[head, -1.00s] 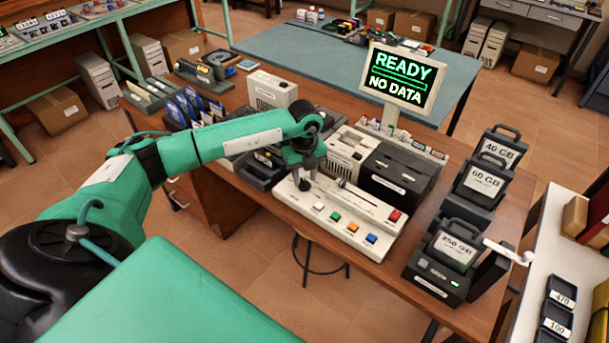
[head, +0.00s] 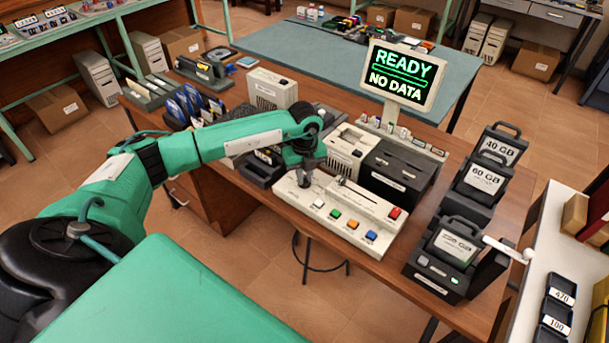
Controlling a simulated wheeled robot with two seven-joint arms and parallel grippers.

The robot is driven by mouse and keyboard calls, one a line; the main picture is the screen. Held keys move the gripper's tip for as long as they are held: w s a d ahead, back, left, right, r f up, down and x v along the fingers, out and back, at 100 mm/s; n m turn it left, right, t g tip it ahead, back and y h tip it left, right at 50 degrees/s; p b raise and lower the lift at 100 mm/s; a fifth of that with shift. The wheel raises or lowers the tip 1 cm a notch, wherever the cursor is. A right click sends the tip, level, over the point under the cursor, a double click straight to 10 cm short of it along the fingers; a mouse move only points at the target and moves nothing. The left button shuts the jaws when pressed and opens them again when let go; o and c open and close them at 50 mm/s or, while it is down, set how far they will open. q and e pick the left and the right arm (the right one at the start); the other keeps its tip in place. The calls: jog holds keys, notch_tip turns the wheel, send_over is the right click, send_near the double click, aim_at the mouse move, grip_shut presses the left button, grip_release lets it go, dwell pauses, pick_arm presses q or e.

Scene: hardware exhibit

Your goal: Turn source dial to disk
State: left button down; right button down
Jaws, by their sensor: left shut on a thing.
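The white control panel (head: 325,225) lies on the wooden table, with a slider slot and a row of white, green, orange, blue and red buttons. My left gripper (head: 305,183) points down at the panel's left end. It is shut on the source dial, which its fingers mostly hide; I cannot read the dial's setting. The screen (head: 402,76) behind the panel reads "READY" and "NO DATA". My right gripper is not in view.
A beige device (head: 348,150) and a black box (head: 398,172) stand just behind the panel. Drive units labelled 40 GB (head: 498,149), 60 GB (head: 484,180) and a larger one (head: 455,246) with a crank stand at the right. Blue disks (head: 187,105) stand in a rack at the left.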

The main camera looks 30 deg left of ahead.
pick_arm(q)
jog(key=shift+f+m+b, duration=0.1)
jog(key=shift+m+b, duration=0.25)
jog(key=shift+m, duration=0.15)
jog(key=shift+m+b, duration=0.8)
jog(key=shift+m, duration=0.4)
jog(key=m+b, duration=0.2)
jog(key=m, duration=0.1)
jog(key=shift+m, duration=0.3)
jog(key=m+b, duration=0.2)
jog(key=m, duration=0.2)
jog(key=shift+b, duration=0.35)
jog(key=m+b, duration=0.1)
jog(key=m, duration=0.2)
jog(key=shift+m+b, duration=0.5)
jog(key=shift+m, duration=0.2)
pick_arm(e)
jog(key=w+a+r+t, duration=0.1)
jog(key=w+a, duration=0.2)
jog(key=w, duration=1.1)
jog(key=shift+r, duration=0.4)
pick_arm(q)
jog(key=shift+r, duration=0.2)
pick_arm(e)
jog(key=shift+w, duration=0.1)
pick_arm(q)
jog(key=c, duration=1.4)
grip_release()
jog(key=shift+c, duration=0.2)
